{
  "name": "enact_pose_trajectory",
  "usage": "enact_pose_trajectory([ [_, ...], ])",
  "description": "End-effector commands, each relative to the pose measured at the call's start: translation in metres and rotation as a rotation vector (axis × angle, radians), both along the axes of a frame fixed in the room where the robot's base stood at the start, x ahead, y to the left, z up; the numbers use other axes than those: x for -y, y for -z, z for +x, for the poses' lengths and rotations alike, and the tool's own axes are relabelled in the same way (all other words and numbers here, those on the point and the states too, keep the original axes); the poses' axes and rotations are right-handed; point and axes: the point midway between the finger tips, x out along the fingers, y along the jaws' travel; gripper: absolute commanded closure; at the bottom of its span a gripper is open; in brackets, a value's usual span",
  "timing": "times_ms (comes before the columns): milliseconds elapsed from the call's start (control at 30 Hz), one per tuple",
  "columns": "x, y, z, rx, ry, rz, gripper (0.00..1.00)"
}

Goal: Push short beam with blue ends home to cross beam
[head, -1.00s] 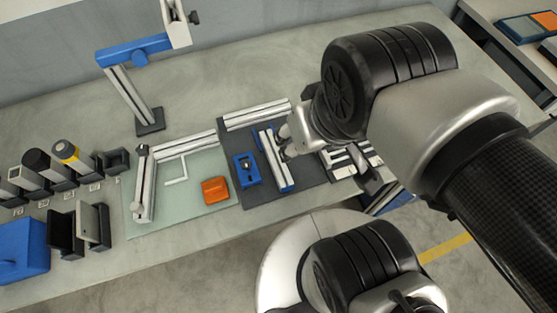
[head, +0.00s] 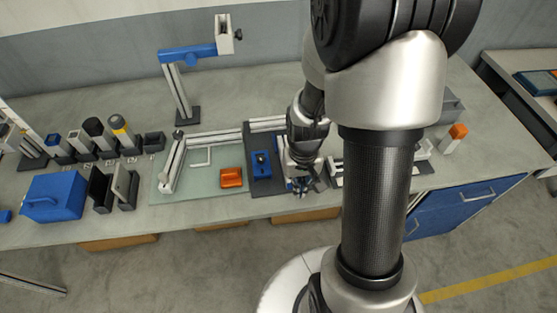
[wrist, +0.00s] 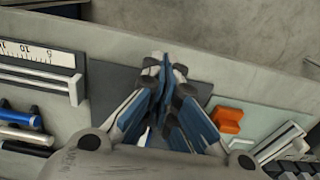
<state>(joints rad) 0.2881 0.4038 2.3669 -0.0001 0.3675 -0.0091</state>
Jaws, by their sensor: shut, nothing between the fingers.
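The short beam with blue ends (head: 283,163) lies on the dark mat, pointing front to back, and is mostly hidden behind my gripper. The cross beam (head: 267,123) is a pale profile along the mat's far edge. I cannot tell whether the two touch. My gripper (head: 302,192) is shut and empty, pointing down at the near end of the short beam. In the wrist view its fingertips (wrist: 165,65) meet over the mat near the bench edge, and the fingers hide most of the short beam. Contact with the beam cannot be seen.
A blue fixture (head: 262,165) stands just left of the short beam. An orange block (head: 231,177) lies on the pale glass plate (head: 205,184) with framed profiles. A ruler plate (wrist: 40,55) and rods lie on the other side. A blue-armed stand (head: 187,53) rises behind.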

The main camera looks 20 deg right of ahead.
Motion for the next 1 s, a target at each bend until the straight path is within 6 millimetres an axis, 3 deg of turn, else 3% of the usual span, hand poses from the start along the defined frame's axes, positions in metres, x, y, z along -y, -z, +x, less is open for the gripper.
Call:
enact_pose_trajectory([
  [167, 0.000, 0.018, -0.001, -0.006, 0.002, 0.002, 1.00],
  [600, 0.000, 0.109, -0.002, -0.008, 0.001, 0.002, 1.00],
  [800, 0.009, 0.102, 0.029, -0.001, 0.001, 0.000, 1.00],
  [1000, 0.011, 0.101, 0.038, -0.003, 0.001, 0.001, 1.00],
])
